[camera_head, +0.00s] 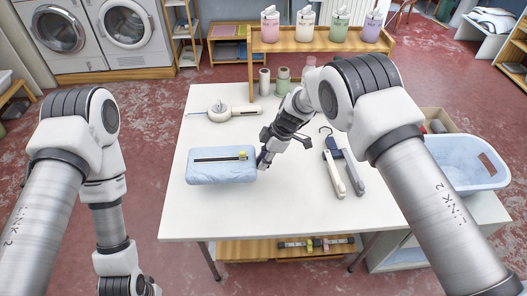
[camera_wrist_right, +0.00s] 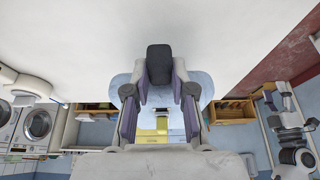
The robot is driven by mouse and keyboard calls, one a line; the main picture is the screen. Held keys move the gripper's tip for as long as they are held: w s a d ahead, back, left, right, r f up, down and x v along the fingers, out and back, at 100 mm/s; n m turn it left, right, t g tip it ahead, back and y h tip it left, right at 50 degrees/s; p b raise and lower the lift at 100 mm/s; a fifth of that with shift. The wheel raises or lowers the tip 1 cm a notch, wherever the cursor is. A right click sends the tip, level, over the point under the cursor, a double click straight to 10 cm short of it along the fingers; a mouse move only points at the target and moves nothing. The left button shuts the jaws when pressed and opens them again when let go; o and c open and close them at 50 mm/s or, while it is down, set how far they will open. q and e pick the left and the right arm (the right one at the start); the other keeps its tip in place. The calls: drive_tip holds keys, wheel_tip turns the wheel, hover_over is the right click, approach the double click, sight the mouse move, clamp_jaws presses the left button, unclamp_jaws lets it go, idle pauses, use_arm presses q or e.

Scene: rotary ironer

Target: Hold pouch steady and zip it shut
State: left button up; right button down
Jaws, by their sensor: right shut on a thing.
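The pouch (camera_head: 222,172) is a light blue, padded block lying flat on the white table. A dark zip strip runs along its top, with a yellow pull (camera_head: 243,155) at the right end. My right gripper (camera_head: 264,160) is at the pouch's right end. In the right wrist view it is shut on a dark tab (camera_wrist_right: 159,62), with the blue pouch (camera_wrist_right: 120,82) and the yellow pull (camera_wrist_right: 150,133) behind. My left arm hangs at the left, away from the table. Its gripper (camera_wrist_right: 277,98) shows small at the right of the wrist view, its finger gap unclear.
The white table (camera_head: 285,215) has clear room in front of the pouch. A white handled tool (camera_head: 222,112) lies behind it. A white and navy clamp-like tool (camera_head: 342,165) lies to the right. A blue basket (camera_head: 465,160) stands beyond the right edge. Rolls (camera_head: 283,80) stand at the back.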

sight(264, 178)
wheel_tip(264, 178, down, 3)
drive_tip(key=shift+w+d+f, duration=0.1)
drive_tip(key=shift+f, duration=1.4)
drive_tip(key=c, duration=1.2)
unclamp_jaws()
